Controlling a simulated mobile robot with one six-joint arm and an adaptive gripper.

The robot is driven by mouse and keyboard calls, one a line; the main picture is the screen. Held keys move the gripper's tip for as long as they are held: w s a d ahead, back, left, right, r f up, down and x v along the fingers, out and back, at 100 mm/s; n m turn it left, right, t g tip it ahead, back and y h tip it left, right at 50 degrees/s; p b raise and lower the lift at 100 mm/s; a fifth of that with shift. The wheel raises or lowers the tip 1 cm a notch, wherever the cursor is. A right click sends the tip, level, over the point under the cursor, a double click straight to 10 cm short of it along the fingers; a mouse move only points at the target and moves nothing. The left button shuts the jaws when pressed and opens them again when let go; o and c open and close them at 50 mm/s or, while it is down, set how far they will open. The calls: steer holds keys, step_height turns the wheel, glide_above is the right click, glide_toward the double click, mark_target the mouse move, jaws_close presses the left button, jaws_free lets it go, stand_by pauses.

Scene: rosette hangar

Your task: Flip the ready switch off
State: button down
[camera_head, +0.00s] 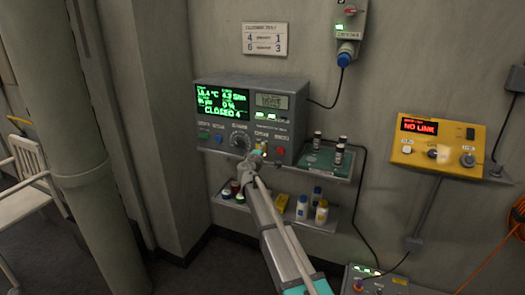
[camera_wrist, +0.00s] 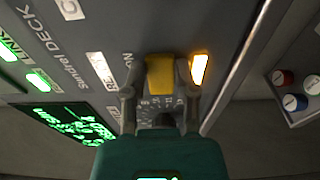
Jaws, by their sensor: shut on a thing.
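A grey control console (camera_head: 214,140) hangs on the wall in the head view. A yellow switch piece (camera_wrist: 160,74) is on its face in the wrist view. A partly covered label beside it starts with "RE". An amber lamp (camera_wrist: 199,68) is lit right next to it. My gripper (camera_wrist: 158,92) has one finger on each side of the yellow piece and is shut on it. In the head view my gripper (camera_head: 252,160) reaches the console's lower front. The switch's lever position cannot be told, as the fingers and the palm hide its lower part.
A circuit board shelf (camera_head: 324,158) joins the console's right side. A lower shelf (camera_head: 318,224) holds bottles below. A yellow box (camera_head: 432,152) reading "NO LINK" is on the right wall. A pillar (camera_head: 68,130) and a white chair (camera_head: 32,190) stand left.

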steer(key=m+h, duration=0.1)
steer(key=h, duration=0.1)
steer(key=m+g+h, duration=0.1)
steer(key=m+h, duration=0.1)
steer(key=shift+a+g, duration=0.3)
steer(key=shift+a, duration=0.05)
steer(key=shift+c, duration=2)
jaws_free()
steer(key=shift+s, duration=0.1)
steer(key=v, duration=1.2)
